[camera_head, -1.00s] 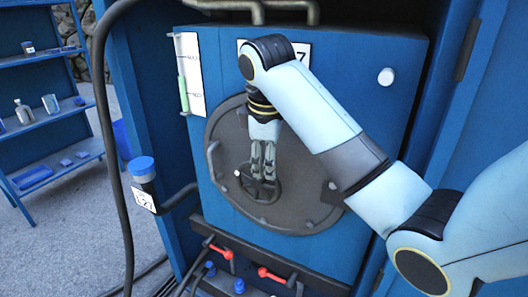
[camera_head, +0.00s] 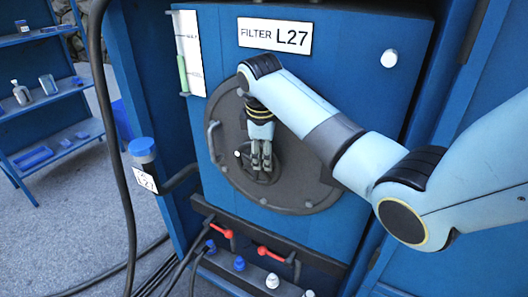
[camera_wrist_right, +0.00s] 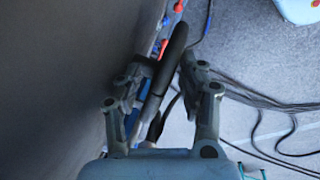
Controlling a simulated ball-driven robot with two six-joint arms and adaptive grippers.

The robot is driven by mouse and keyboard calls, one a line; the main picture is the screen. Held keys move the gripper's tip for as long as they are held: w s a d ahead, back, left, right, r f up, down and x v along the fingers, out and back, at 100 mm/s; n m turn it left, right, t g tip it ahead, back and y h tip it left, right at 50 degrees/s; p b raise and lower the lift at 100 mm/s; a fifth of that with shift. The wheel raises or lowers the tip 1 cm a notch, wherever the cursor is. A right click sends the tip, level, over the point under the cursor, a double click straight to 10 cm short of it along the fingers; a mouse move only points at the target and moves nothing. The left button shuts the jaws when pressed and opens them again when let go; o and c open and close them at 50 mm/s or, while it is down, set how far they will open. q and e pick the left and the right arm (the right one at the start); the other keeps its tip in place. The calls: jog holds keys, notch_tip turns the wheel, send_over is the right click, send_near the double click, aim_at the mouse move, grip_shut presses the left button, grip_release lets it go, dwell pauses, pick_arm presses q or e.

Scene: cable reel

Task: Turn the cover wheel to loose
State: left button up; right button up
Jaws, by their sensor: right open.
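A round dark grey cover (camera_head: 305,195) is set in the front of a blue cabinet under a "FILTER L27" label (camera_head: 275,35). The cover wheel (camera_head: 275,178) is a dark piece at its middle with a small pale knob (camera_head: 237,153) to the left. My right gripper (camera_head: 261,168) hangs in front of the wheel, fingers down, and hides part of it. In the right wrist view, my open right gripper (camera_wrist_right: 160,95) has a dark bar (camera_wrist_right: 168,65) between its fingers; whether they touch it is unclear. My left gripper is out of view.
Red-handled valves (camera_head: 275,256) sit on a ledge below the cover. A blue-capped pipe (camera_head: 142,150) stands at left beside a hanging dark hose (camera_head: 112,150). A sight gauge (camera_head: 188,55) is upper left. Blue shelves (camera_head: 50,110) stand far left. Cables lie on the floor.

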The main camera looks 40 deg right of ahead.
jog(key=shift+c, duration=0.5)
grip_shut()
jog(key=shift+w+r, duration=0.15)
jog(key=shift+r, duration=0.05)
